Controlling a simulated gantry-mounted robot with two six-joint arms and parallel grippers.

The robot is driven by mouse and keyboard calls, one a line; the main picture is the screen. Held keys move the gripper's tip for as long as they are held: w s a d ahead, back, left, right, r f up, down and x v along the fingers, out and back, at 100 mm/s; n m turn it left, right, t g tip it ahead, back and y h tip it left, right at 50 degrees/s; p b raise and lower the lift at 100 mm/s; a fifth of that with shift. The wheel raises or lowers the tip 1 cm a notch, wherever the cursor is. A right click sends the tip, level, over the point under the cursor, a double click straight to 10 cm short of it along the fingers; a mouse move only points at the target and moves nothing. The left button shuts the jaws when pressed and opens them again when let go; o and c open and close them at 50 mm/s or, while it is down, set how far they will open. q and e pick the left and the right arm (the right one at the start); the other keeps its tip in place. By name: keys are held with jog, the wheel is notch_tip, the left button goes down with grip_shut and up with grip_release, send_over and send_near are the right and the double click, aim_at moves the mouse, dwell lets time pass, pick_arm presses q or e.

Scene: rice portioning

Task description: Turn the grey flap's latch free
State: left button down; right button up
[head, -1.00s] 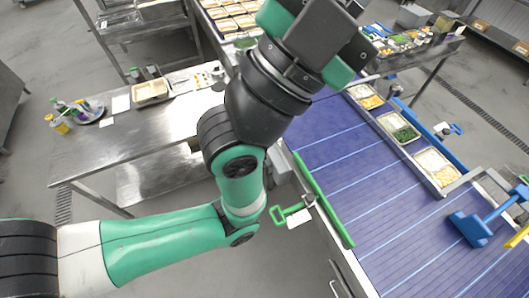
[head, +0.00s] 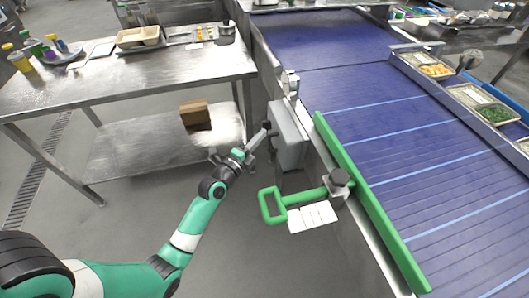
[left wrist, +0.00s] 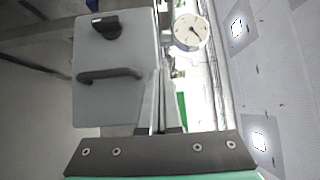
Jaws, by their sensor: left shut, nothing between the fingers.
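The grey flap (head: 287,136) is on the side of the conveyor frame. In the left wrist view it is a pale grey panel (left wrist: 95,105) with a black latch knob (left wrist: 107,27) near its top and a black bar handle (left wrist: 110,75) lower down. My left gripper (head: 267,128) is shut and empty, at the left side of the flap. In the left wrist view its fingers (left wrist: 161,82) lie just right of the panel, apart from the latch knob. Whether the fingers touch the flap cannot be told. My right gripper is not in view.
A round gauge (left wrist: 190,31) is right of the flap in the wrist view. A green handle (head: 272,205) with a white tag juts out in front. The blue conveyor (head: 400,150) is to the right; a steel table (head: 120,85) with a cardboard box (head: 195,114) below is to the left.

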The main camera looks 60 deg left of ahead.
pick_arm(q)
jog(key=n+g+y+b, duration=0.1)
jog(key=b, duration=0.2)
send_near(269, 124)
jog(key=v, duration=0.5)
jog(key=b+x, duration=0.1)
jog(key=x, duration=0.9)
jog(key=shift+w+a+b, duration=0.25)
jog(key=shift+b, duration=0.15)
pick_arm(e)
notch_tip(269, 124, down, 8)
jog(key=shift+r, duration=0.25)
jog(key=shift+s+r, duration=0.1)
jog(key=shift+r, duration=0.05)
